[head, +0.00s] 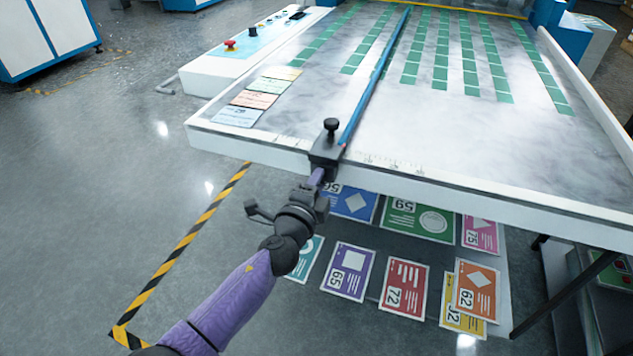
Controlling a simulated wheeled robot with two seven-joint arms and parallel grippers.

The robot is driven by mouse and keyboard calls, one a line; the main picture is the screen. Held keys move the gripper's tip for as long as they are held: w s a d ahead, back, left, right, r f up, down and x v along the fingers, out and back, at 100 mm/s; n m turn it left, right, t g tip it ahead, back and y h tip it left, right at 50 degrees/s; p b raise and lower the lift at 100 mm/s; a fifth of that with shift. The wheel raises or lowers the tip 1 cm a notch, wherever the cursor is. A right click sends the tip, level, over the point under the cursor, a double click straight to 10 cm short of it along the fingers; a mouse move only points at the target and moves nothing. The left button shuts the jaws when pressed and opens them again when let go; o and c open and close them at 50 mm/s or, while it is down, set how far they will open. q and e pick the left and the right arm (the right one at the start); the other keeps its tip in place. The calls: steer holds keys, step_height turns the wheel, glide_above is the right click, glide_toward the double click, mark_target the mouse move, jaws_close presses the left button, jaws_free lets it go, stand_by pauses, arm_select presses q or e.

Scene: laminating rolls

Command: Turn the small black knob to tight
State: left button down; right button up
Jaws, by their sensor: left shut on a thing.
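The small black knob (331,125) stands upright on top of a black clamp block (324,153) at the table's front edge. The block sits at the near end of the long blue guide bar (375,78). My left gripper (318,178) is just in front of and below the block, and is shut on its near lower part. The fingertips are small and partly hidden against the block, so the exact contact is hard to see. The knob's top is clear of the fingers. My right gripper is not in view.
The pale table (480,187) carries rows of green labels and a printed scale. Colored cards (243,116) lie at its left corner. Numbered cards (348,271) lie on a shelf below. A control panel with a red button (229,44) stands at back left.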

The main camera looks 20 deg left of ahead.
arm_select(q)
steer(key=m, duration=0.7)
steer(key=shift+p, duration=0.3)
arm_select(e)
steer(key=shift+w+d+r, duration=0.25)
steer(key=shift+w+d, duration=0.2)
arm_select(q)
steer(key=shift+m, duration=0.3)
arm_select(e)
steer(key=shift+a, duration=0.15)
arm_select(q)
steer(key=shift+f, duration=0.1)
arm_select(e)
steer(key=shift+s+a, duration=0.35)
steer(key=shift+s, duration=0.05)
